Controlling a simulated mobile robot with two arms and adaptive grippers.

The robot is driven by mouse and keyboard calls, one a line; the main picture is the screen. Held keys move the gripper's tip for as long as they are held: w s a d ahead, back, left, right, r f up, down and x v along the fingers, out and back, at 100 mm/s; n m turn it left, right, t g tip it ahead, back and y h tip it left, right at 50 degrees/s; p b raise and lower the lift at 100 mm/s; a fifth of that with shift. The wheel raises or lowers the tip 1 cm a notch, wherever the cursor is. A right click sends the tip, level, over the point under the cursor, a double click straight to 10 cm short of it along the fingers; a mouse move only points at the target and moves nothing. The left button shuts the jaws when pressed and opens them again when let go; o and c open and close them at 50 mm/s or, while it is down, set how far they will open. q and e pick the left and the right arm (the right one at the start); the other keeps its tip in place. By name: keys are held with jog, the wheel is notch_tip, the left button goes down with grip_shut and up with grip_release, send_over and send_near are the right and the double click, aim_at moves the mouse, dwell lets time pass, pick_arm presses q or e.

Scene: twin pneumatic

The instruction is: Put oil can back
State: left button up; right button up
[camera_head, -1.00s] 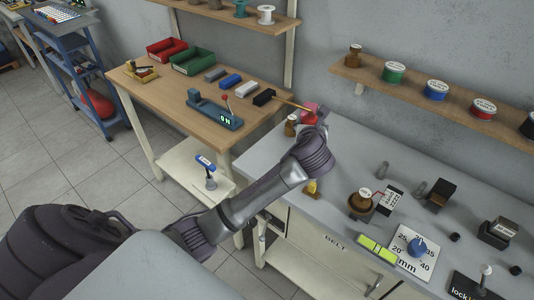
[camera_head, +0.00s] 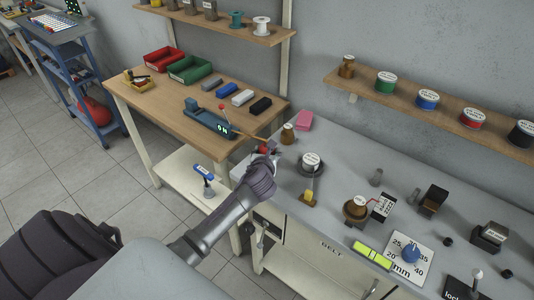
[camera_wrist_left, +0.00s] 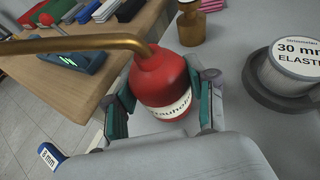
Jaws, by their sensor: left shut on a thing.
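The oil can (camera_wrist_left: 160,75) is red and rounded, with a long brass spout and a white label, in the left wrist view. In the head view its red body (camera_head: 263,149) shows only in part behind my gripper, and the spout points left over the wooden bench. My left gripper (camera_head: 265,158) is shut on the can, with its fingers (camera_wrist_left: 163,105) on both sides of the body. The can is at the left end of the grey counter (camera_head: 330,150). I cannot tell whether its base touches the counter. My right gripper is not in view.
A brown bottle (camera_head: 288,134) and a pink block (camera_head: 304,120) stand behind the can. A 30 mm elastic spool (camera_head: 311,163) on a dark holder is to its right. The wooden bench (camera_head: 150,100) on the left carries a blue device with a lit display (camera_head: 210,120).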

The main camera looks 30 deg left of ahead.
pick_arm(q)
jog(key=shift+f, duration=0.25)
jog(key=shift+f, duration=0.15)
jog(key=o, duration=1)
jog(key=shift+o, duration=0.4)
jog(key=shift+s+d, duration=0.1)
jog(key=v, duration=1.2)
